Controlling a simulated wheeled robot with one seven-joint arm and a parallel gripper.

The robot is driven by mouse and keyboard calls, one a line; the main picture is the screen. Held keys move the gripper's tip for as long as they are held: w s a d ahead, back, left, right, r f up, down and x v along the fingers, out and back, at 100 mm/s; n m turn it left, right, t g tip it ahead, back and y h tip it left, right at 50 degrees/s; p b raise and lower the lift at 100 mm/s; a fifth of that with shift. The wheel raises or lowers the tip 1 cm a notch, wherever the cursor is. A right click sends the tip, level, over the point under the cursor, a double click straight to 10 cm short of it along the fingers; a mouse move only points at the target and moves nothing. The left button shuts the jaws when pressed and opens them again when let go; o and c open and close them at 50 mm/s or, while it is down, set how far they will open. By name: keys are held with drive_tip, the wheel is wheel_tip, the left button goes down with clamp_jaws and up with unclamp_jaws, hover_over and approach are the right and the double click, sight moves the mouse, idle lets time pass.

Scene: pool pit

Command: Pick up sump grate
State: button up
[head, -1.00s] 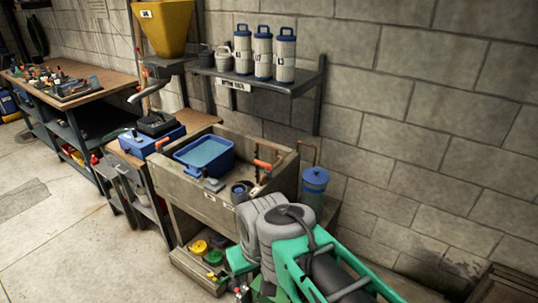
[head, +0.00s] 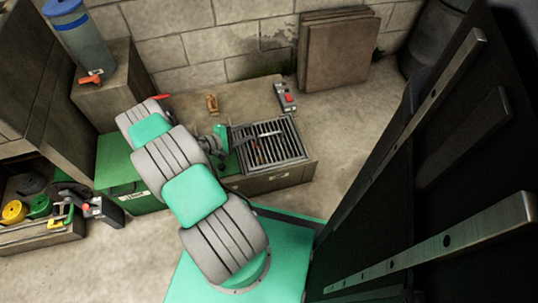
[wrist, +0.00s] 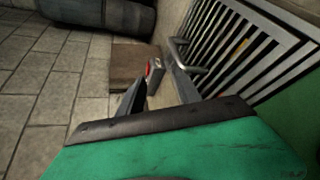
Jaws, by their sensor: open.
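The sump grate (head: 289,139) is a pale metal grid of parallel bars on top of a low bench-like box. It fills the upper right of the wrist view (wrist: 238,40), with a bent metal handle (wrist: 190,62) at its near left side. My gripper (wrist: 156,78) is open and empty, its two dark fingers apart. In the wrist view the right finger shows close to the handle; I cannot tell whether they touch. In the head view my gripper (head: 245,142) reaches over the left part of the grate, and my wrist hides some of the box.
A small box with red buttons (head: 287,97) lies behind the grate. Brown panels (head: 336,50) lean on the block wall. A dark cylinder (head: 433,38) stands at the back right. A blue-lidded canister (head: 85,35) is at the back left. Floor is bare right of the box.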

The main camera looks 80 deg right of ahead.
sight(269, 135)
drive_tip(key=shift+n+g+h, duration=0.4)
drive_tip(key=shift+g, duration=0.1)
drive_tip(key=s+f+b, duration=0.1)
drive_tip(key=s+f, duration=0.3)
drive_tip(key=shift+s+d+f, duration=0.1)
drive_tip(key=shift+s+f, duration=0.05)
drive_tip(key=shift+f, duration=0.05)
drive_tip(key=b+x, duration=0.2)
drive_tip(key=x, duration=0.5)
drive_tip(key=shift+s+d, duration=0.25)
drive_tip(key=shift+d, duration=0.05)
clamp_jaws()
